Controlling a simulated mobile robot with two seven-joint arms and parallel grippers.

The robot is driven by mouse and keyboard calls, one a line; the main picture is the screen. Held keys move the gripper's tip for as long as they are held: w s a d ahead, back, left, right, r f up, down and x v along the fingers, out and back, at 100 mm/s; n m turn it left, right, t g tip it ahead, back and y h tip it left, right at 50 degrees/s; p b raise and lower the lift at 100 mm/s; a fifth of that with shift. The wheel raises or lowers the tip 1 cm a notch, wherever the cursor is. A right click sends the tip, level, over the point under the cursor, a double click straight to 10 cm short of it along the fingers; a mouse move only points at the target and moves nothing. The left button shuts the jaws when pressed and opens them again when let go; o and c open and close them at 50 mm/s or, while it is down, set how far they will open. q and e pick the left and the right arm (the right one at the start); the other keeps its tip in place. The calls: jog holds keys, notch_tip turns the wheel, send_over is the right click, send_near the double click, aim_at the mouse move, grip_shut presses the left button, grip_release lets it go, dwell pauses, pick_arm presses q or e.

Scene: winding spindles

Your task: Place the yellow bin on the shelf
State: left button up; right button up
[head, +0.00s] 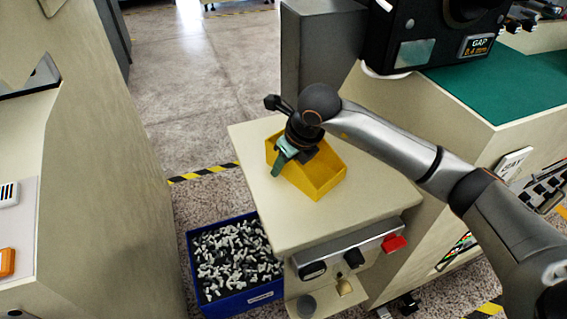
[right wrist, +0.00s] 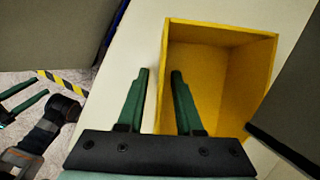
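The yellow bin (head: 325,178) stands on the cream top of a small cabinet (head: 380,196) in the head view. The bin (right wrist: 245,60) looks empty. My right gripper (head: 281,166) is at the bin's left end. In the right wrist view, its green fingers (right wrist: 160,75) are apart, one outside the bin's wall and one on the inner side, with a gap around the wall. My left gripper (right wrist: 22,100) shows at the left edge of the right wrist view, over the floor, fingers apart and empty. I cannot make out which surface is the shelf.
A blue crate (head: 193,262) full of small white and dark parts stands on the floor left of the cabinet. The cabinet front has a red knob (head: 394,243). A machine with a green top (head: 500,92) is at the right. Open floor (head: 200,75) lies behind.

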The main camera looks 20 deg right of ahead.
jog(key=p+v, duration=0.5)
jog(key=v, duration=0.2)
jog(key=shift+r, duration=0.35)
jog(key=p+v, duration=0.2)
jog(key=v, duration=0.1)
jog(key=shift+s+d+r, duration=0.1)
jog(key=shift+s+r, duration=0.05)
jog(key=shift+r, duration=0.15)
jog(key=shift+s+d+r, duration=0.1)
jog(key=shift+s+r, duration=0.1)
jog(key=shift+r, duration=0.2)
pick_arm(q)
jog(key=shift+y, duration=0.3)
jog(key=r, duration=0.1)
jog(key=s+a+r, duration=0.1)
jog(key=r, duration=0.1)
jog(key=a+r, duration=0.1)
jog(key=shift+s+a+r, duration=0.25)
